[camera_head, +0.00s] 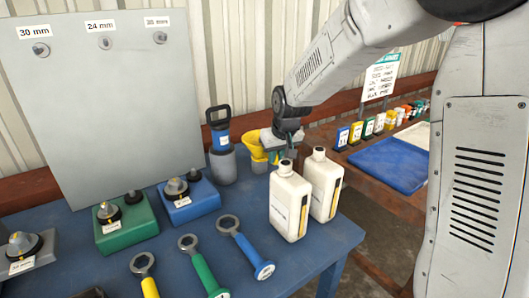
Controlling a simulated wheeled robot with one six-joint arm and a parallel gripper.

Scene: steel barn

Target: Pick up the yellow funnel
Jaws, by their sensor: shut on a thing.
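The yellow funnel (256,146) is at the back right of the blue table, just above a small grey cup. My gripper (274,155) comes down from the right and is shut on the funnel at its right side. The fingertips are small and partly hidden behind the white bottles. I cannot tell whether the funnel still touches the cup below it.
Two white bottles (290,203) (323,186) stand close in front of my gripper. A blue-and-black device (219,131) stands in a grey holder to the left. Wrenches lie in front, and green and blue blocks (190,201) are further left. A blue tray (392,162) is on the right bench.

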